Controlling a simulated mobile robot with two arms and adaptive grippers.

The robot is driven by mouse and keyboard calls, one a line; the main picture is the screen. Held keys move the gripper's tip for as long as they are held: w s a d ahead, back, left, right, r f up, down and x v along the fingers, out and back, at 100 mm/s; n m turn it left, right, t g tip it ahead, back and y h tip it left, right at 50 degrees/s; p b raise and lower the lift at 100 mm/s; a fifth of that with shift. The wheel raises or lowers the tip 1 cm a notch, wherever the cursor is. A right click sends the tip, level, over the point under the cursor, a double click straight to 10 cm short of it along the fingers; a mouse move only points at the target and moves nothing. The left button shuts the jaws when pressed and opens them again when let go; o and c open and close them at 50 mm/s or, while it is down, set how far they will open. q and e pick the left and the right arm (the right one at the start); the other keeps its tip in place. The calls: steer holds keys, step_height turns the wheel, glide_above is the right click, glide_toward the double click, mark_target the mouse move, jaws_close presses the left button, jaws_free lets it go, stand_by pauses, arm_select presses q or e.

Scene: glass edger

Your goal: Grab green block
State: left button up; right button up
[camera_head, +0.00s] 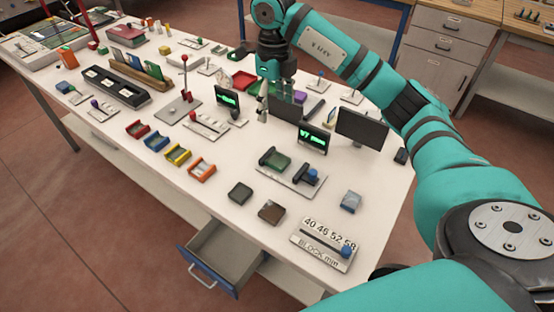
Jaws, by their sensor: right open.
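A dark green block (278,161) sits in a grey fixture with a blue knob (312,174), in the front right part of the table. A smaller green piece (103,50) lies far left at the back; I cannot tell which one the task means. My right gripper (263,108) points down over the middle of the table, behind and left of the fixture, apart from its block. It is open, and I see nothing held in it. My left gripper is not in view.
The white table (225,215) is crowded. Small displays (313,138) and a dark monitor (361,128) stand near the right gripper. A lever with a red knob (184,58) rises to its left. Coloured trays (177,154) stand in front. A drawer (222,252) is open at the front edge.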

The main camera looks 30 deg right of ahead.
steer(key=f, duration=0.1)
steer(key=p, duration=0.3)
glide_above(278, 159)
steer(key=f, duration=0.7)
steer(key=w+f, duration=0.1)
steer(key=f, duration=0.3)
steer(key=shift+a+f, duration=0.15)
steer(key=shift+f, duration=0.5)
steer(key=f+p, duration=0.1)
steer(key=f, duration=0.1)
steer(key=s+f+p, duration=0.1)
steer(key=f, duration=0.1)
steer(key=shift+f, duration=0.5)
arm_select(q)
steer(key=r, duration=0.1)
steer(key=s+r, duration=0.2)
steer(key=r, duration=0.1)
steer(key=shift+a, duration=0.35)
arm_select(e)
steer(key=shift+c, duration=0.4)
